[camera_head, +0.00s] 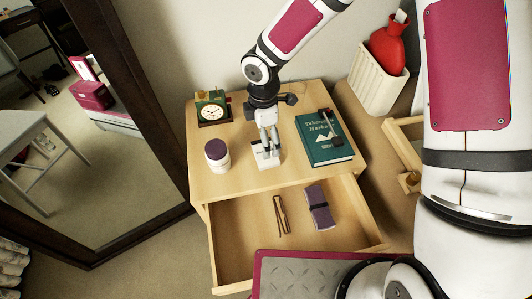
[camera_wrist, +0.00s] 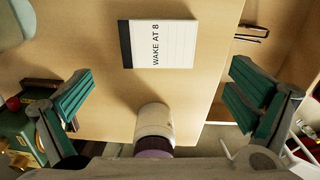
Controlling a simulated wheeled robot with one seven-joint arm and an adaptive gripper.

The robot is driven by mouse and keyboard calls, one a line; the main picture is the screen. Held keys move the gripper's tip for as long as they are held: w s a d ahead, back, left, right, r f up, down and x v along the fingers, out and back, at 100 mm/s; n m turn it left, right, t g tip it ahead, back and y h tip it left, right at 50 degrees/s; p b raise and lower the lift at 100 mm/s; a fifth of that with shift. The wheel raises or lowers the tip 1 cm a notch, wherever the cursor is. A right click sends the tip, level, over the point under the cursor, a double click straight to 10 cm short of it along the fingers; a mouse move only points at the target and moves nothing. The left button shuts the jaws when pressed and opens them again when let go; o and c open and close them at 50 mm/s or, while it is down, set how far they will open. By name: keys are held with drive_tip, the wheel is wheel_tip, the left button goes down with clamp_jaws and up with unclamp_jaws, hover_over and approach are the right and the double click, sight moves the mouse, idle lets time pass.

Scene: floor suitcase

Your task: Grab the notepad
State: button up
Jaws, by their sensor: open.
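The notepad is a white pad with a black strip along one edge and the words "WAKE AT 8". It lies flat on the nightstand top, and the wrist view shows it whole (camera_wrist: 170,44). In the head view it is partly hidden under my gripper, with its white edge (camera_head: 265,161) showing. My gripper (camera_head: 269,150) points down above the notepad. In the wrist view its two green-padded fingers (camera_wrist: 160,100) stand wide apart, with nothing between them gripped. The notepad lies beyond the line between the fingers in that view.
A white jar with a purple lid (camera_head: 217,155) stands left of the notepad; it shows close below it in the wrist view (camera_wrist: 155,122). A clock (camera_head: 211,110) stands behind. A teal book (camera_head: 323,145) with a dark item on it lies right. The open drawer (camera_head: 240,232) juts out in front.

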sight(257, 146)
drive_tip(key=shift+w+d+f+b, duration=0.1)
drive_tip(key=shift+f+b, duration=0.4)
drive_tip(key=shift+f, duration=1.4)
drive_tip(key=shift+w+d+f+b, duration=0.1)
drive_tip(key=shift+f+b, duration=0.4)
drive_tip(key=shift+f, duration=1.4)
drive_tip(key=c, duration=1.1)
